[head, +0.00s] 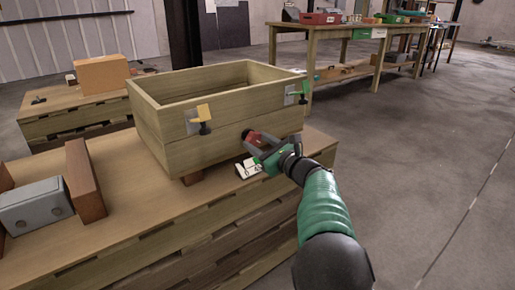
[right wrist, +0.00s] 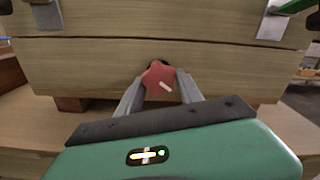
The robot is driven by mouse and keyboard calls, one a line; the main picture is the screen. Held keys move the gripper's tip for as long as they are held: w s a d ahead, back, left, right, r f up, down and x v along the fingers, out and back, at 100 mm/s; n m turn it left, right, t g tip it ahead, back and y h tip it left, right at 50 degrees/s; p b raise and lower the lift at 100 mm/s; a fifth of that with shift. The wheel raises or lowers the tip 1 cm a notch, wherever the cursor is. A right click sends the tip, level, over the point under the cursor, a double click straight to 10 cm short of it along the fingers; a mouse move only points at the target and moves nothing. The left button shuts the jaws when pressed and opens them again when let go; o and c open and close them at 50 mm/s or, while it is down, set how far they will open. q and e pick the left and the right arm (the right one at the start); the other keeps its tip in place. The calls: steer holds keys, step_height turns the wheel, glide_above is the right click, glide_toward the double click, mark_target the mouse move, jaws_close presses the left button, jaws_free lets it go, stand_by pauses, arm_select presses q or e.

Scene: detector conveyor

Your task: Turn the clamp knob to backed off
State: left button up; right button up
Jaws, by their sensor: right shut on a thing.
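The red clamp knob (head: 253,136) sticks out low on the front wall of a wooden box (head: 178,153). In the right wrist view the knob (right wrist: 160,79) is a lobed red head with a pale mark pointing to the lower right. My right gripper (head: 256,141) comes from the right and is shut on the knob, one grey finger on each side in the right wrist view (right wrist: 160,88). Whether the knob is tight or backed off cannot be read here. My left gripper is not in view.
A yellow latch (head: 203,113) and a green latch (head: 301,90) sit on metal plates above the knob. A white card (head: 249,168) lies by the box. A grey metal case (head: 37,205) stands between wooden blocks at left. Open floor lies right.

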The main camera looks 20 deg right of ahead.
steer(key=n, duration=0.4)
steer(key=shift+f, duration=0.1)
steer(key=shift+n, duration=1.7)
steer(key=o, duration=1.4)
steer(key=shift+w, duration=0.1)
